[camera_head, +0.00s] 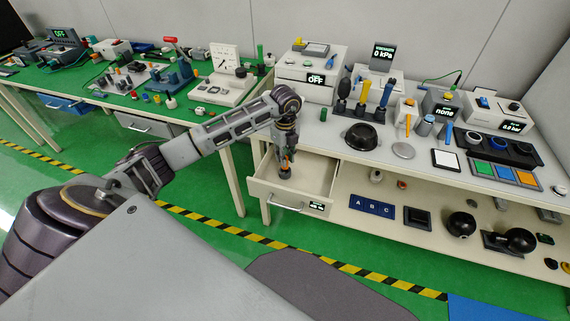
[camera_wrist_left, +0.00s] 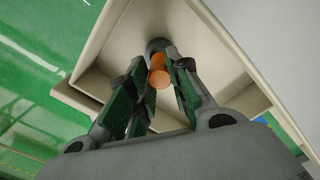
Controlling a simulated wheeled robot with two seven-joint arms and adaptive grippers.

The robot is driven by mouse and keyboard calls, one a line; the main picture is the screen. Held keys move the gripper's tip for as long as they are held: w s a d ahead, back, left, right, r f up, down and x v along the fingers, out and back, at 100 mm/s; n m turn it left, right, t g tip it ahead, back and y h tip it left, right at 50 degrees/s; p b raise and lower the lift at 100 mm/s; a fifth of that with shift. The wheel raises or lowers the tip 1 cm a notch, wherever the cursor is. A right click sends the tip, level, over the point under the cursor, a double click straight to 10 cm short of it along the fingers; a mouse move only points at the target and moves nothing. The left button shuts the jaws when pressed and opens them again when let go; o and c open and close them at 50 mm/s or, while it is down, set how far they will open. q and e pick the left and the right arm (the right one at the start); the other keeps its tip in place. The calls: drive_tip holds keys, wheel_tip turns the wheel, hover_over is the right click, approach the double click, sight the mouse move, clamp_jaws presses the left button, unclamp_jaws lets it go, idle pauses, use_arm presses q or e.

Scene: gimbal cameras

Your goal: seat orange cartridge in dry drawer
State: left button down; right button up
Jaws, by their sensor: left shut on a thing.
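The orange cartridge (camera_wrist_left: 159,72) is between the fingers of my left gripper (camera_wrist_left: 155,85) in the left wrist view. In the head view the cartridge (camera_head: 285,169) hangs below my left gripper (camera_head: 287,155), over the open drawer (camera_head: 317,178) of the white bench. The gripper is shut on it. A dark round part (camera_wrist_left: 157,46) shows at the far end of the cartridge, against the drawer floor; I cannot tell whether it touches the floor. My right gripper is not in view.
The bench top (camera_head: 345,125) overhangs the drawer at the back and carries a black bowl (camera_head: 361,137) and several instruments. The lower shelf (camera_head: 335,215) holds a blue A B C board (camera_head: 371,207) and black balls. Green floor lies in front.

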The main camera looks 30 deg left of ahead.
use_arm(q)
wheel_tip(320, 180, down, 3)
drive_tip(key=shift+f, duration=0.7)
drive_tip(key=c, duration=1.7)
unclamp_jaws()
drive_tip(key=o, duration=0.4)
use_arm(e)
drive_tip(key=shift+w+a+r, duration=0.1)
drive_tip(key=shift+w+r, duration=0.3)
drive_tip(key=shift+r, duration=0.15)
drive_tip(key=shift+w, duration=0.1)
